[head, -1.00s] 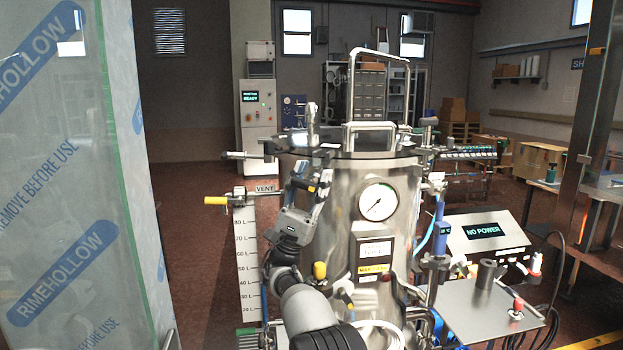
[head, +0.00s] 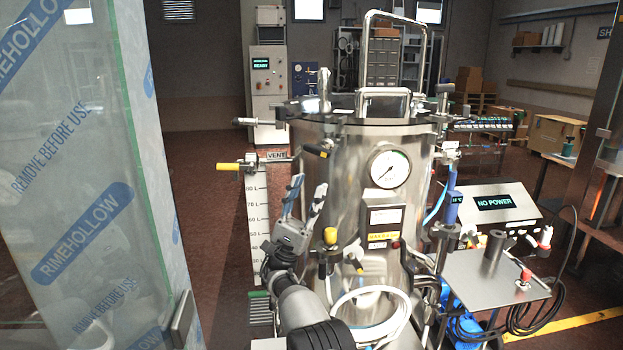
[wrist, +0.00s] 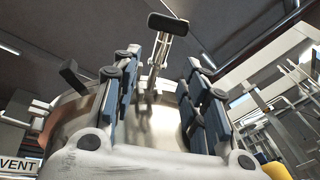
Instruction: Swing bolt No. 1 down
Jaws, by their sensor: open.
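The steel vessel (head: 340,190) stands ahead with swing bolts around its lid. One bolt (head: 316,150) at the near left of the rim sticks outward, its dark end toward me. Another bolt (head: 323,90) stands upright on the lid, and one at the left (head: 244,121) lies out sideways. No bolt number is readable. My gripper (head: 308,186) is open and empty, pointing up, just below the near-left bolt and apart from it. In the wrist view a black-ended bolt (wrist: 168,23) appears beyond and above the spread fingers (wrist: 155,95), roughly centred between them.
A yellow-handled vent valve (head: 228,167) sticks out left. A yellow-capped fitting (head: 330,236), pressure gauge (head: 387,168) and coiled white hose (head: 385,318) are close to my arm. A film-wrapped panel (head: 85,190) fills the left. A side table (head: 480,285) stands right.

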